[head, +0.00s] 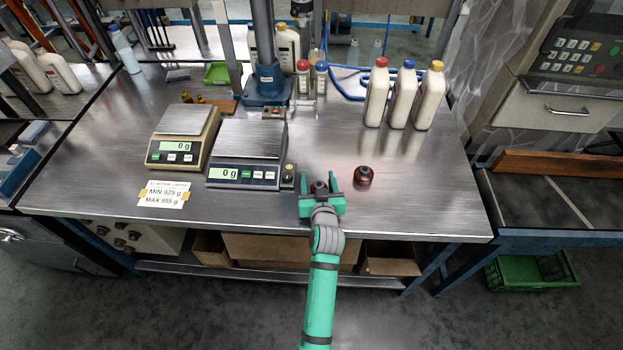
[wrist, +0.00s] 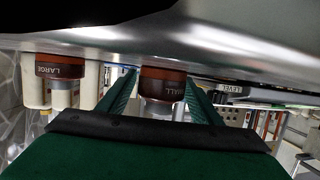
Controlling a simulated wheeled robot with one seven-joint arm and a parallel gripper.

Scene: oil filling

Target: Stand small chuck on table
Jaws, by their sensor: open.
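The small chuck (head: 319,187) is a dark piece with a reddish band, near the front edge of the metal table (head: 420,205). My gripper (head: 320,180) is open, with one green finger on each side of it. In the wrist view, where the table is at the top, the small chuck (wrist: 162,88) shows between the two fingers, its wide end against the tabletop. A gap shows beside it, and I cannot tell whether a finger touches it. Part of its label is hidden.
The large chuck (head: 363,177) stands just right of my gripper. The nearer scale (head: 243,173) is close on the left, with another scale (head: 175,150) beyond it. White bottles (head: 402,98) stand at the back right. The table's front right is clear.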

